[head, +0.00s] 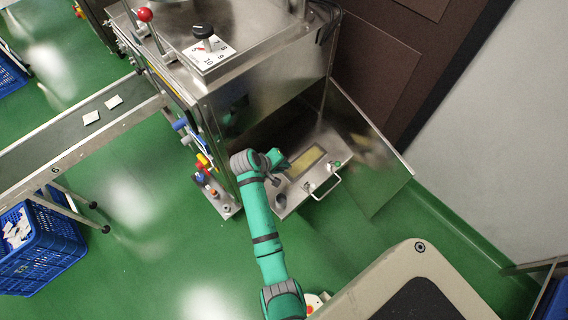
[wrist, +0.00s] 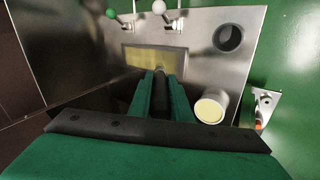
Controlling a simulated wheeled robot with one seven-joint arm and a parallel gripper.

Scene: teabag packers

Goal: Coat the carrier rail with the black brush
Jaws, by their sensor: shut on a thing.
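The black brush (wrist: 163,100) is between the two green fingers of my gripper (wrist: 161,84) in the wrist view; its handle is dark and its tip points at a shallow rectangular recess. The recess (wrist: 146,57) has a yellowish floor and is set in a steel plate (wrist: 195,60). It also shows in the head view (head: 306,160), just right of my gripper (head: 276,160). I cannot pick out the carrier rail for sure; it may lie in this recess. Whether the brush tip touches it is hard to tell.
A round cup with pale yellow contents (wrist: 210,107) stands right of my fingers. A green knob (head: 337,163) and a bar handle (head: 326,187) stick up. A clear panel (head: 372,165) stands open at right.

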